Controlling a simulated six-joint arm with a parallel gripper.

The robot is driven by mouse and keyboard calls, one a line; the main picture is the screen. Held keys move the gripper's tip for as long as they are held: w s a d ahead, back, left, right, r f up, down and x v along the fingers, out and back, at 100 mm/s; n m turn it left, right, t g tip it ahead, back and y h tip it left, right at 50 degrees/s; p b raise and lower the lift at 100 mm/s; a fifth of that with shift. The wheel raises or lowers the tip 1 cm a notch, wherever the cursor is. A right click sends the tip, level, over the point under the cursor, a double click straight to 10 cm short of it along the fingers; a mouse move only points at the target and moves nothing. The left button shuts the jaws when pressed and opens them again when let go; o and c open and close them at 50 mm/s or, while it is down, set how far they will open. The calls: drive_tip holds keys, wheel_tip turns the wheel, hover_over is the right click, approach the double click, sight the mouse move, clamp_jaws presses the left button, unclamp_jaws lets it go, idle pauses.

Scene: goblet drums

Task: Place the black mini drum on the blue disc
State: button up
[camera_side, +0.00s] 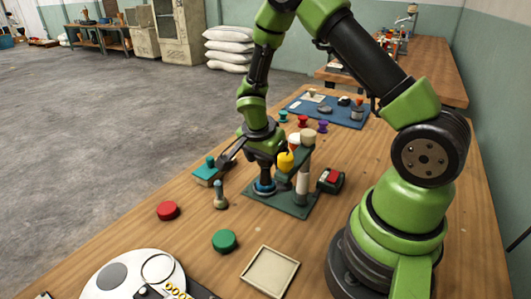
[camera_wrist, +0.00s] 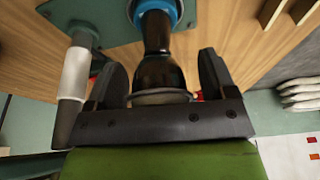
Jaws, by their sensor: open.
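The black mini drum (camera_wrist: 158,45) stands between the two fingers of my gripper (camera_wrist: 162,68) in the wrist view. Its narrow end meets the blue disc (camera_wrist: 178,12), and its wider rim faces my gripper's palm. The fingers are apart, with a gap visible on both sides of the drum. In the side view my gripper (camera_side: 265,157) points down over the blue disc (camera_side: 264,187), which lies on a dark green plate (camera_side: 290,208). The drum is mostly hidden there by my gripper.
A post with a white sleeve (camera_side: 302,187) rises close beside my gripper. A yellow piece (camera_side: 285,161) is near it. A red disc (camera_side: 167,210), a green disc (camera_side: 224,240) and a square tray (camera_side: 270,271) lie in front. Small coloured drums, including a purple one (camera_side: 322,126), stand behind.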

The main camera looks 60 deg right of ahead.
drive_tip(key=v, duration=1.2)
drive_tip(key=s+a+r+n+t+y, duration=0.5)
drive_tip(key=s+a+r+n+t, duration=0.2)
drive_tip(key=s+r+n, duration=0.6)
drive_tip(key=s+a+n, duration=0.1)
drive_tip(key=a+n, duration=0.1)
drive_tip(key=shift+s+a, duration=0.15)
drive_tip(key=shift+a, duration=0.25)
drive_tip(key=shift+r, duration=0.1)
